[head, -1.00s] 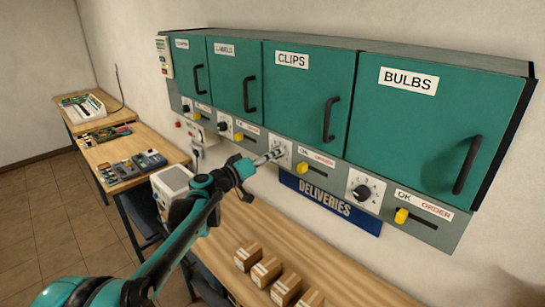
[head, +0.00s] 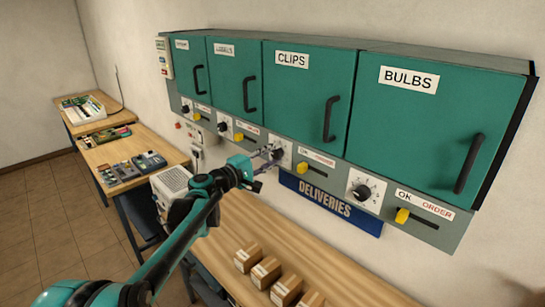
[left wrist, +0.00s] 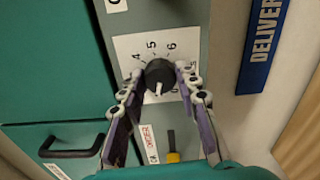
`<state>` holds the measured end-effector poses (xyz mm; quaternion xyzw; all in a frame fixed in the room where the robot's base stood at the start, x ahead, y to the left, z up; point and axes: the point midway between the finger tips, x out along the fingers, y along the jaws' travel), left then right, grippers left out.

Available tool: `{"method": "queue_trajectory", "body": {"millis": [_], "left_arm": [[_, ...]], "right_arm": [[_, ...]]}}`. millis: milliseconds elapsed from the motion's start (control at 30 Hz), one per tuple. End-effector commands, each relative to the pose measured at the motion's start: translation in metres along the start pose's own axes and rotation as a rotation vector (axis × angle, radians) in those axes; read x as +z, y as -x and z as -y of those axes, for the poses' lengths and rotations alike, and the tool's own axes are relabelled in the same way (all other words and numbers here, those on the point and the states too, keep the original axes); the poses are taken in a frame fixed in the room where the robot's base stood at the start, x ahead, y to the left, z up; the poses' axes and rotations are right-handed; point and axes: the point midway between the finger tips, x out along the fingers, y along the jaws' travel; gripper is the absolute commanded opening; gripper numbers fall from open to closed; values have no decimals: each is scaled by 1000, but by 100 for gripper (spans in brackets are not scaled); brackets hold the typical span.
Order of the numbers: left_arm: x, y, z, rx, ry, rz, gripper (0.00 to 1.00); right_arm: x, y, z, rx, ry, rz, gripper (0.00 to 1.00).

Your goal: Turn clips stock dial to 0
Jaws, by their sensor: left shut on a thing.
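The clips stock dial is a black round knob (left wrist: 159,73) with a white pointer mark, on a white plate with numbers; 4, 5 and 6 are readable. In the left wrist view its mark points down in the picture, away from the 5. In the head view the dial's white plate (head: 283,146) is under the green CLIPS door (head: 303,90), partly hidden by my gripper. My left gripper (head: 268,159) is at the dial. In the left wrist view its fingers (left wrist: 161,80) are on both sides of the knob, shut on it. My right gripper is not in view.
A yellow slider (head: 303,168) is just right of the dial. The bulbs dial (head: 362,191) is farther right. The blue DELIVERIES sign (head: 330,204) hangs below the panel. Small boxes (head: 266,271) stand on the wooden bench (head: 345,280) below.

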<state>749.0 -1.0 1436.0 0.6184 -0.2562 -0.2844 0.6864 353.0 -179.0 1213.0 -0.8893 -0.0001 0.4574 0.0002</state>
Motion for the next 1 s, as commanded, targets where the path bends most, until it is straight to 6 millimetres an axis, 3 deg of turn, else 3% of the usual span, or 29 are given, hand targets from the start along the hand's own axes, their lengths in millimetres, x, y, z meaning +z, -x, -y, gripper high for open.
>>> {"method": "queue_trajectory", "body": {"millis": [600,1000], "left_arm": [[-1,1,1,-1,556,-2,3],[0,1,2,-2,764,-2,3]], "right_arm": [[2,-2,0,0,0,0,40],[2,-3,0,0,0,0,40]]}}
